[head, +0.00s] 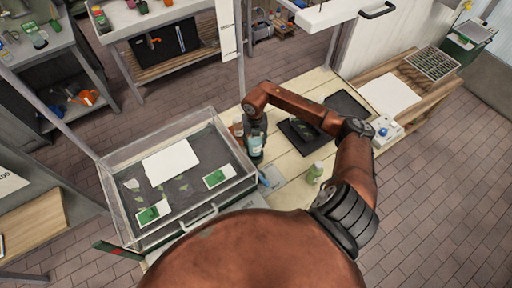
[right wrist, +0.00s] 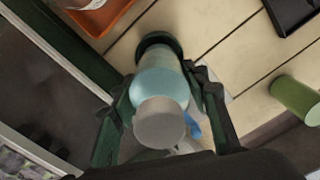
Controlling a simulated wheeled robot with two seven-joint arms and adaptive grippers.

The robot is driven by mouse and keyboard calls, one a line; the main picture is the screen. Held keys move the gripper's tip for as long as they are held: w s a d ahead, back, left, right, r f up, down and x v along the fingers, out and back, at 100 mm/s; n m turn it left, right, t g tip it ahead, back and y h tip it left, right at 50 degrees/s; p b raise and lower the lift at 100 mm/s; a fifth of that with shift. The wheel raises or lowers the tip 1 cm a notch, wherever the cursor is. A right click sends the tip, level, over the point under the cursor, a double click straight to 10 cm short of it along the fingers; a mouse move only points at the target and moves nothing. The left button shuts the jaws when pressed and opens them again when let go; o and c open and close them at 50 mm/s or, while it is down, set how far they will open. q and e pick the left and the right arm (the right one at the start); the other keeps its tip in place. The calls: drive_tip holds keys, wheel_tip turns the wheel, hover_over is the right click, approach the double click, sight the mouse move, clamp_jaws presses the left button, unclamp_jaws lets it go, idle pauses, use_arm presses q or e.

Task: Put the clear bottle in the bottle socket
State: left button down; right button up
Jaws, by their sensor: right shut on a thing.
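The clear bottle (right wrist: 163,85), with pale blue contents and a grey cap, is between the two fingers of my right gripper (right wrist: 165,105), which is shut on it. In the right wrist view its cap points toward the camera. A dark green ring (right wrist: 157,39), which looks like the bottle socket, shows around or just beyond its far end; I cannot tell whether the bottle is inside it. In the head view the bottle (head: 256,148) is on or just above the wooden table, right of the glass case. My left gripper is not in view.
A glass-walled case (head: 185,185) stands left of the bottle. A brown-orange bottle (head: 238,127) is close behind it. Bare table (head: 290,185) lies between.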

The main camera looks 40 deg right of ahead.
sight(255, 148)
wheel_tip(255, 148, down, 4)
drive_tip(key=shift+f, duration=0.1)
idle(0.4)
drive_tip(key=shift+f, duration=0.15)
drive_tip(key=o, duration=1.4)
drive_tip(key=shift+o, duration=0.2)
